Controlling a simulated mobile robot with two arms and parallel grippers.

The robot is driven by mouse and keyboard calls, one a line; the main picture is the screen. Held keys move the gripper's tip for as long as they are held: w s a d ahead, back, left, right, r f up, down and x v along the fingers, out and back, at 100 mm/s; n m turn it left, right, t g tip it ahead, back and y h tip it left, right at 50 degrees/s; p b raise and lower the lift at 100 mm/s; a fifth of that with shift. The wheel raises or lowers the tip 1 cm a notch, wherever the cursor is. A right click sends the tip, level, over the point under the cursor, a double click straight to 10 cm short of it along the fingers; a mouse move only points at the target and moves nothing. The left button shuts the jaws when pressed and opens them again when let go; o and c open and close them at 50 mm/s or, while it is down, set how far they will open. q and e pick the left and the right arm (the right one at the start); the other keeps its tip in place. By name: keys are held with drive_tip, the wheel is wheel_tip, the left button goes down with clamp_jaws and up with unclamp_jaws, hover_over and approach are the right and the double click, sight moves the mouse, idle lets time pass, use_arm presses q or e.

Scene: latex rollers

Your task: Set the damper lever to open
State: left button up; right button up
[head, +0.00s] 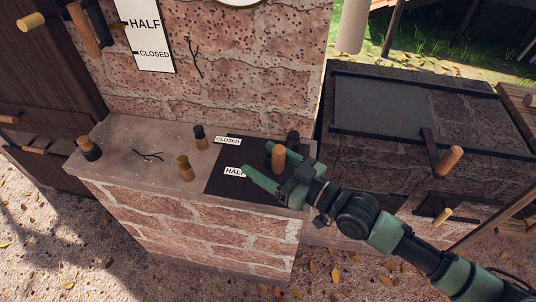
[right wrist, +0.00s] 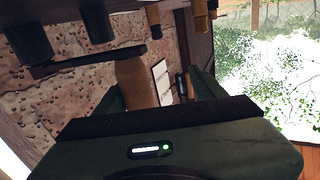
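A lever with an upright wooden handle (head: 278,158) stands on a dark plate (head: 222,186) on top of the brick ledge. Labels CLOSED (head: 228,140) and HALF (head: 234,171) lie on this plate; no OPEN label shows. My right gripper (head: 257,158) is at the handle, its green fingers apart. In the right wrist view the handle (right wrist: 132,82) stands between the fingers, close to the left one, with a gap to the right one. I cannot tell whether it touches. My left gripper is not in view.
A wall sign (head: 147,35) reads HALF and CLOSED, with a wooden-handled part beside it. Several small knobs, including a brass-coloured one (head: 185,168), stand on the ledge left of the plate. A brick unit with a dark lid (head: 380,107) and wooden handle (head: 448,160) is at right.

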drive_tip(key=shift+a, duration=0.1)
drive_tip(key=shift+r, duration=0.1)
idle(0.6)
drive_tip(key=b+v, duration=0.1)
drive_tip(key=v, duration=0.6)
drive_tip(key=shift+d, duration=0.3)
drive_tip(key=shift+s+d, duration=0.15)
